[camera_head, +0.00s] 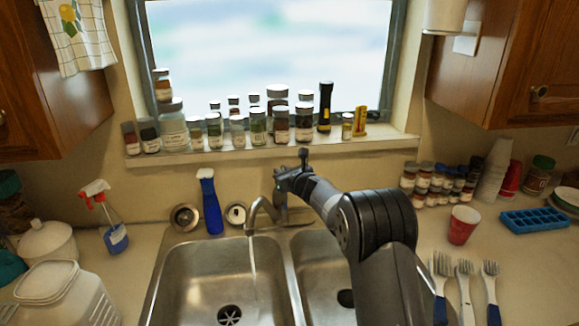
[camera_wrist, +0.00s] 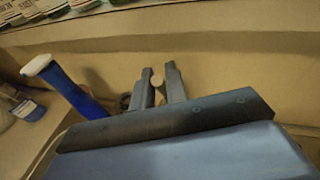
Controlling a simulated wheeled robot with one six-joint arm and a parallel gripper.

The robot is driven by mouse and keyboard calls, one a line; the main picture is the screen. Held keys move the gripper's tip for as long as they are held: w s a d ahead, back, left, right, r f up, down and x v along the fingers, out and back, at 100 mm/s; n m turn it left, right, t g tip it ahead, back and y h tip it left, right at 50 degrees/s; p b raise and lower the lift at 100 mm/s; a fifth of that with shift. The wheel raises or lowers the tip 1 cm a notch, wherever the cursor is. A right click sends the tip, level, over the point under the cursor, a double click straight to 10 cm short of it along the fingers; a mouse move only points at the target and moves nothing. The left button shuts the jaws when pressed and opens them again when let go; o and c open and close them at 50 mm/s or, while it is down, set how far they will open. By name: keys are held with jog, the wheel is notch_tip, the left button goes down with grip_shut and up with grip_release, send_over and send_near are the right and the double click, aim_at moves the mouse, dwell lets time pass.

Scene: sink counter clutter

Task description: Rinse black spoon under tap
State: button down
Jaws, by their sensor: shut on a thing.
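The metal tap (camera_head: 262,207) stands behind the sink, and a thin stream of water (camera_head: 252,255) falls from its spout into the left basin. My gripper (camera_head: 281,186) is at the top of the tap, over its body. In the wrist view my gripper (camera_wrist: 158,88) has its fingers closed around a small tan, rounded end (camera_wrist: 157,78), which appears to be the tap handle. The rest of that handle is mostly hidden by the gripper. I cannot make out a black spoon in either view.
The left basin (camera_head: 185,285) is open and looks empty. A blue bottle (camera_head: 211,203) stands left of the tap; it also shows in the wrist view (camera_wrist: 75,90). Several jars (camera_head: 281,125) line the sill. A red cup (camera_head: 462,226) and forks (camera_head: 465,285) are at right.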

jog(key=c, duration=1.4)
grip_release()
jog(key=shift+s+d, duration=0.1)
jog(key=shift+s, duration=0.05)
jog(key=b+v, duration=0.4)
jog(key=v, duration=0.6)
jog(key=shift+s+b, duration=0.2)
jog(key=shift+b, duration=0.2)
jog(key=shift+w+r, duration=0.15)
